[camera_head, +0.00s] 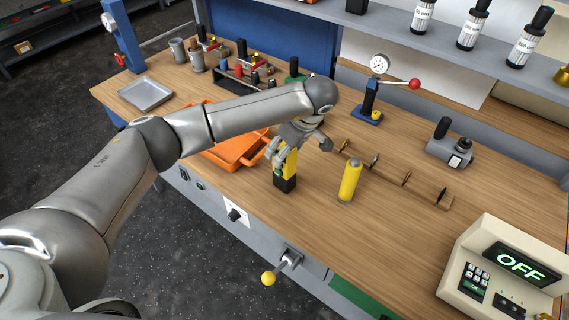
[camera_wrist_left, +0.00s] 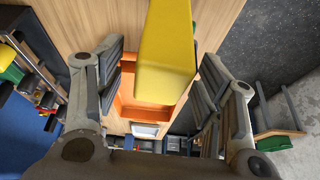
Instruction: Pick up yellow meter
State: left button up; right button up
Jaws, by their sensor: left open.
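The yellow meter (camera_head: 291,163) stands upright on the bench, boxy and yellow with a black lower part (camera_head: 285,184). My left gripper (camera_head: 298,149) is open at its upper part and partly hides it. In the left wrist view the yellow block (camera_wrist_left: 168,45) lies between the spread fingers of my left gripper (camera_wrist_left: 163,88), with a gap visible on each side. My right gripper is in neither view.
A yellow cylinder (camera_head: 350,181) stands close to the right of the meter. An orange tray (camera_head: 237,154) lies behind and left; it also shows in the wrist view (camera_wrist_left: 130,107). A rail with upright brass pieces (camera_head: 406,178) runs to the right. A control box (camera_head: 475,250) stands front right.

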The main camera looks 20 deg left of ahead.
pick_arm(q)
jog(key=shift+a+f, duration=0.1)
jog(key=shift+f, duration=0.1)
jog(key=c, duration=1.4)
grip_shut()
jog(key=shift+r, duration=0.1)
